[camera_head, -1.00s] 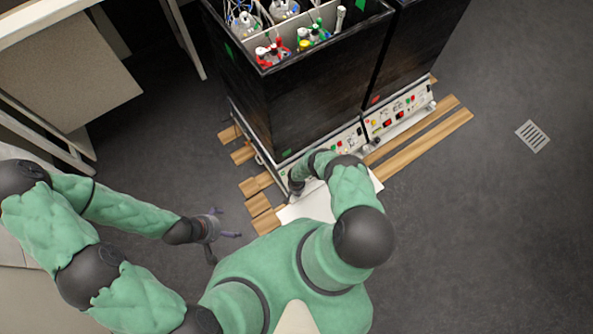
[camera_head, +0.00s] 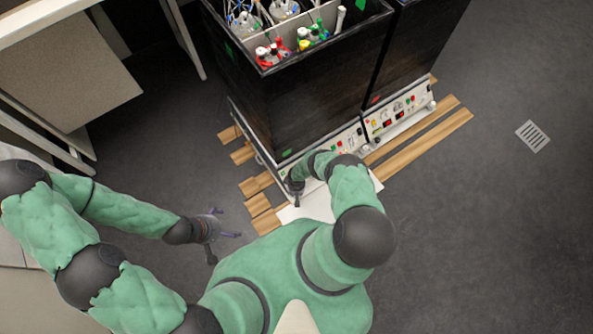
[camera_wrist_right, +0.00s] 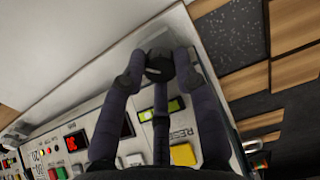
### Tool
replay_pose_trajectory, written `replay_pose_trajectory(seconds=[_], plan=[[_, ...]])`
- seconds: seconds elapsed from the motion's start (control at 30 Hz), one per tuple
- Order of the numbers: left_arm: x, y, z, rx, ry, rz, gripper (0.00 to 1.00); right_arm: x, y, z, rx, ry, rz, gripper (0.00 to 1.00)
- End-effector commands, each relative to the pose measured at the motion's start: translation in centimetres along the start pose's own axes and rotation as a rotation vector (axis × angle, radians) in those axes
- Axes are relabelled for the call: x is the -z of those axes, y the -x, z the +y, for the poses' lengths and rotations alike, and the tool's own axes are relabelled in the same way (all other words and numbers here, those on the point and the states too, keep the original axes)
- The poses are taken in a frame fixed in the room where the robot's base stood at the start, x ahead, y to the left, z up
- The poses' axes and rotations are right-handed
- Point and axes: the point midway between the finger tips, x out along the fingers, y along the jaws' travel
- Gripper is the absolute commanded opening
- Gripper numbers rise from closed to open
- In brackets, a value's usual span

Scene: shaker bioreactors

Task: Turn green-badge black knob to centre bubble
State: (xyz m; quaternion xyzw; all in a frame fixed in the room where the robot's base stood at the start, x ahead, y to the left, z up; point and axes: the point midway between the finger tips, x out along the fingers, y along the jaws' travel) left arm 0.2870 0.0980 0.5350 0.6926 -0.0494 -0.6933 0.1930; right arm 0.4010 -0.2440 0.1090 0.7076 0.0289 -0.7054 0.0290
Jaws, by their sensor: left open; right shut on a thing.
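In the right wrist view a black knob (camera_wrist_right: 159,66) sits at the edge of the white control panel. My right gripper's fingers (camera_wrist_right: 158,78) close around it, shut on it. A yellow-green bubble level (camera_wrist_right: 175,106) lies on the panel between the fingers, partly covered; I cannot tell where its bubble is. In the head view my right gripper (camera_head: 296,190) is at the near corner of the shaker base, and the knob is hidden there. A green badge (camera_head: 287,152) shows low on the dark box. My left gripper (camera_head: 215,232) is open and empty, over the floor to the left.
The panel carries a yellow button (camera_wrist_right: 183,154) and red displays (camera_wrist_right: 76,141). A second shaker unit (camera_head: 400,113) stands to the right. Wooden slats (camera_head: 430,133) lie under the units. Bottles with red and green caps (camera_head: 270,52) sit inside the box. The floor on the right is clear.

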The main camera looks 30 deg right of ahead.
Motion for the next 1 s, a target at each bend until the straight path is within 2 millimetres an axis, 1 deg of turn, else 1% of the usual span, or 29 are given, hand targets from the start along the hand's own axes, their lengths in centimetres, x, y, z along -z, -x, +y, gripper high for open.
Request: replay_pose_trajectory(seconds=[0.03, 0.4, 0.43, 0.47, 1.0], plan=[[0.0, 0.0, 0.0, 0.0, 0.0, 0.0, 1.0, -0.79, -0.24, -0.42, 0.005, 0.005, -0.015, 0.0], [0.0, 0.0, 0.0, 0.0, 0.0, 0.0, 1.0, -0.9, -0.27, -0.44, 0.005, 0.009, -0.017, 0.0], [0.0, 0.0, 0.0, 0.0, 0.0, 0.0, 1.0, -0.91, -0.27, -0.44, 0.005, 0.009, -0.017, 0.33], [0.0, 0.0, 0.0, 0.0, 0.0, 0.0, 1.0, -0.92, -0.28, -0.44, 0.005, 0.009, -0.018, 0.4], [0.01, -0.01, 0.0, 0.0, 0.0, 0.0, 1.0, -0.36, -0.12, -0.2, 0.002, -0.011, -0.007, 0.4]])
